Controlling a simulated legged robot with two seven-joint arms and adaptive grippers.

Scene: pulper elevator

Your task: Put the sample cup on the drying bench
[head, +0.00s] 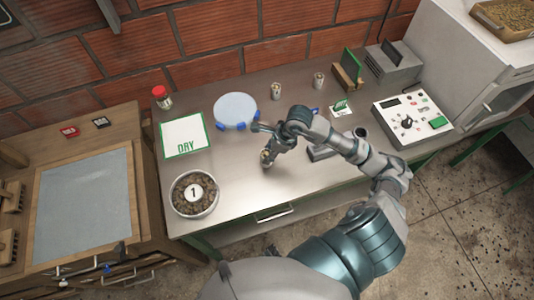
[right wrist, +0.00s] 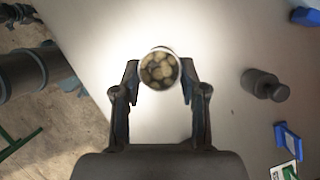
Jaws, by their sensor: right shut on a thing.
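My right gripper (head: 267,155) is over the middle of the metal bench (head: 235,178). In the right wrist view the gripper (right wrist: 159,80) is shut on the sample cup (right wrist: 159,68), a small round cup with brownish beans in it, with one finger on each side. In the head view the cup (head: 266,157) is small and partly hidden by the gripper. I cannot tell whether it touches the bench. A white mat with a green border, marked DRY (head: 185,132), lies on the bench to the left of the gripper. My left gripper is not in view.
A bowl marked 1 (head: 194,193) stands at the bench's front left, and a red-capped jar (head: 161,97) behind the mat. A round pale disc with blue feet (head: 235,109) lies between mat and gripper. A control box (head: 411,118) stands right. The DRY mat is bare.

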